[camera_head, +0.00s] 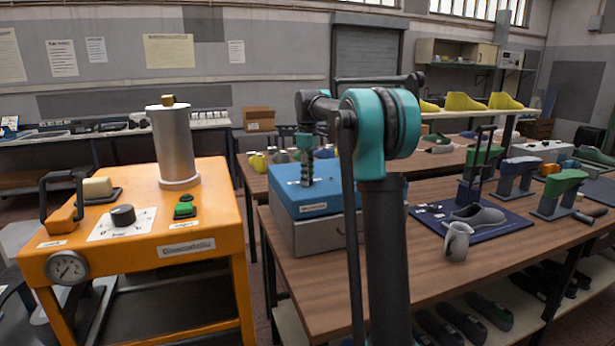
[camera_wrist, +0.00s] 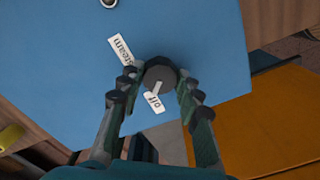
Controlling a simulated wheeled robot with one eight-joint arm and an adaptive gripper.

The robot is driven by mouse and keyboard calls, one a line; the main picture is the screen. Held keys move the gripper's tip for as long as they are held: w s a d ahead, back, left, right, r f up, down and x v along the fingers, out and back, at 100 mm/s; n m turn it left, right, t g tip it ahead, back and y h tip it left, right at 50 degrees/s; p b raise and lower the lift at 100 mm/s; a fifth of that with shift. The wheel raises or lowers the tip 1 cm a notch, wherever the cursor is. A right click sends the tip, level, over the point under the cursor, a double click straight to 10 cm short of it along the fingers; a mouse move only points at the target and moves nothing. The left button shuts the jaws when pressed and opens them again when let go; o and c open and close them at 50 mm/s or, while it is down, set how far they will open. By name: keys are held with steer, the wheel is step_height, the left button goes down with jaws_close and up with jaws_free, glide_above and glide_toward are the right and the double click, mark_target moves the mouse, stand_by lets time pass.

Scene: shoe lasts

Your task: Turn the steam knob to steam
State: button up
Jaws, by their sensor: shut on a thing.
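The steam knob (camera_wrist: 160,70) is a dark round knob on the blue top of a box (camera_head: 345,195). In the wrist view a white label reading "steam" (camera_wrist: 121,49) lies to its upper left, and a label reading "off" (camera_wrist: 153,103) lies just below it. The knob's pale pointer line aims down at "off". My gripper (camera_wrist: 157,85) has one finger on each side of the knob and is shut on it. In the head view my gripper (camera_head: 306,172) reaches down onto the blue box top; the knob is hidden there behind the fingers.
An orange machine (camera_head: 215,215) with a grey cylinder (camera_head: 173,147), black dial (camera_head: 123,215) and gauge (camera_head: 67,267) stands at left. On the wooden table (camera_head: 400,270), right of the box, are a grey mug (camera_head: 457,242), a blue mat (camera_head: 510,228) with a shoe, and several last stands.

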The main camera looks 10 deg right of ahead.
steer(key=m, duration=1.3)
steer(key=shift+m, duration=2.2)
steer(key=o, duration=1.2)
steer(key=shift+c, duration=0.2)
steer(key=shift+r, duration=0.1)
step_height(320, 180, up, 12)
